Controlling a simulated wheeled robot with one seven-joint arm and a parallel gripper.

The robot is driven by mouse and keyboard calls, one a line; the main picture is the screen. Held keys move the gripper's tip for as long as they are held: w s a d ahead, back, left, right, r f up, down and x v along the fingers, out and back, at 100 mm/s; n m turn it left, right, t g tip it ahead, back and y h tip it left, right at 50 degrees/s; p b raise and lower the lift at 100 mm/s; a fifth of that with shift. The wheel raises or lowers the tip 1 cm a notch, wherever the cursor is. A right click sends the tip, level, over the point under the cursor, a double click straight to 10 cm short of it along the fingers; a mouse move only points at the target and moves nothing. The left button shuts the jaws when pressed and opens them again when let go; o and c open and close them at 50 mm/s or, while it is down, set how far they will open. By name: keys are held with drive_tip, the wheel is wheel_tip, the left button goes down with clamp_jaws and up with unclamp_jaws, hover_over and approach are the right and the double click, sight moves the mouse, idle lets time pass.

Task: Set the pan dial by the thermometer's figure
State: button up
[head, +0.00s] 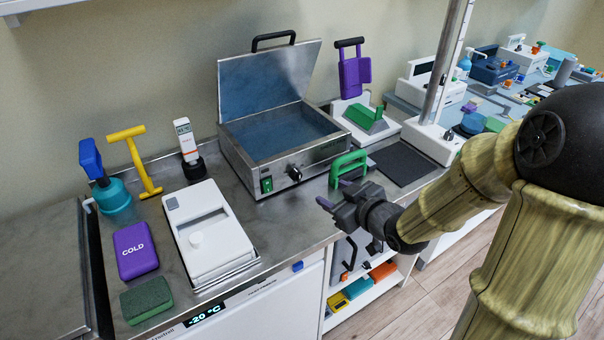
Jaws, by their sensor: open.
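The pan (234,163) is a steel box with its lid (268,84) raised and bluish water inside. Its front has a lit green switch (267,185) and a black dial (295,174); the dial's setting is too small to read. The thermometer (185,141) is white and orange, upright in a black holder left of the pan. Its small grey display shows digits that I cannot read surely. My gripper (334,203) is open and empty, in front of the counter, right of and lower in the picture than the dial, apart from it.
A green handle (348,165) stands right of the dial, close to my gripper. A white box with a knob (208,235), a purple COLD pack (136,250) and a green sponge-like block (146,299) lie at left. A dark mat (402,164) lies at right.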

sight(299, 179)
drive_tip(key=x, duration=0.5)
drive_tip(key=p+x, duration=0.1)
drive_tip(key=x, duration=0.4)
drive_tip(key=p+x, duration=0.1)
drive_tip(key=x, duration=0.5)
drive_tip(key=shift+d+f, duration=0.2)
drive_tip(key=shift+f, duration=0.1)
drive_tip(key=shift+w+d, duration=0.1)
drive_tip(key=shift+a, duration=0.3)
drive_tip(key=shift+s+a, duration=0.1)
drive_tip(key=shift+s, duration=0.1)
drive_tip(key=c, duration=0.3)
drive_tip(key=shift+f, duration=0.1)
drive_tip(key=c, duration=0.7)
